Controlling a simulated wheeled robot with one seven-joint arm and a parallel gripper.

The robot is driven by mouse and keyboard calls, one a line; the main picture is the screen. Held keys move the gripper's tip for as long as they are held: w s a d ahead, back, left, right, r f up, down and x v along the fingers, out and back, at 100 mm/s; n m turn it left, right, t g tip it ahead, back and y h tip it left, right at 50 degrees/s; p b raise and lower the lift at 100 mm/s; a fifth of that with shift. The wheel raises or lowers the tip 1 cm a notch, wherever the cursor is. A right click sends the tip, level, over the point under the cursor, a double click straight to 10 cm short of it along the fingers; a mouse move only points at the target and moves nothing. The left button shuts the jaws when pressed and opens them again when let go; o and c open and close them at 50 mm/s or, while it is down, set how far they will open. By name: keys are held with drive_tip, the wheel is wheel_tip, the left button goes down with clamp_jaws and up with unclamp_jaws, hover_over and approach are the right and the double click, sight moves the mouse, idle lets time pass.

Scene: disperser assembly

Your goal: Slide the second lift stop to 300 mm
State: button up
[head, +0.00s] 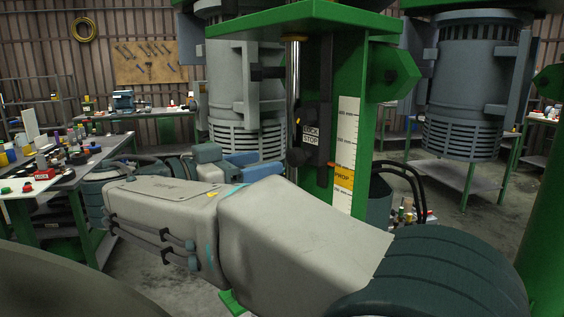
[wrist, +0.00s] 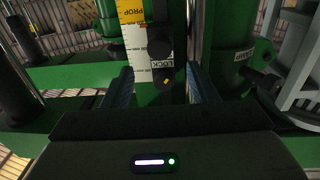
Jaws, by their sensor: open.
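A black lift stop (head: 312,134) with a white "LOCK STOP" label and a dark round knob (head: 296,157) sits on the green lift column, close to a chrome rod (head: 293,85). A white scale (head: 346,122) with an orange "PROP" band runs down the column to its right; its numbers are too small to read surely. My gripper (head: 258,163) is open, its blue fingers left of and near the knob. In the wrist view my gripper (wrist: 165,88) has its fingers either side of the stop (wrist: 164,76); contact cannot be told.
My arm crosses the front of the head view and hides the column's lower part. A green top plate (head: 300,17) overhangs the stop. Grey ribbed machines (head: 465,90) stand behind. A cluttered workbench (head: 75,165) is at left, and black hoses (head: 405,180) curve right of the column.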

drive_tip(key=v, duration=0.5)
drive_tip(key=shift+s+a, duration=0.15)
drive_tip(key=d+f+n+g+y+p, duration=0.1)
drive_tip(key=d+f+n+g+y, duration=0.2)
drive_tip(key=d+f, duration=0.4)
drive_tip(key=d+f+n+g+y+p, duration=0.15)
drive_tip(key=d+f+n, duration=0.25)
drive_tip(key=d, duration=0.5)
drive_tip(key=s+d+f+n+g+y+p, duration=0.1)
drive_tip(key=s+d+f+n+y, duration=0.1)
drive_tip(key=s+f+y, duration=0.3)
drive_tip(key=s+d+f+n+g+y+p, duration=0.1)
drive_tip(key=s+d+f+y, duration=0.3)
drive_tip(key=f, duration=0.6)
drive_tip(key=s+n+y+p, duration=0.1)
drive_tip(key=s, duration=0.1)
drive_tip(key=shift+s+g, duration=0.35)
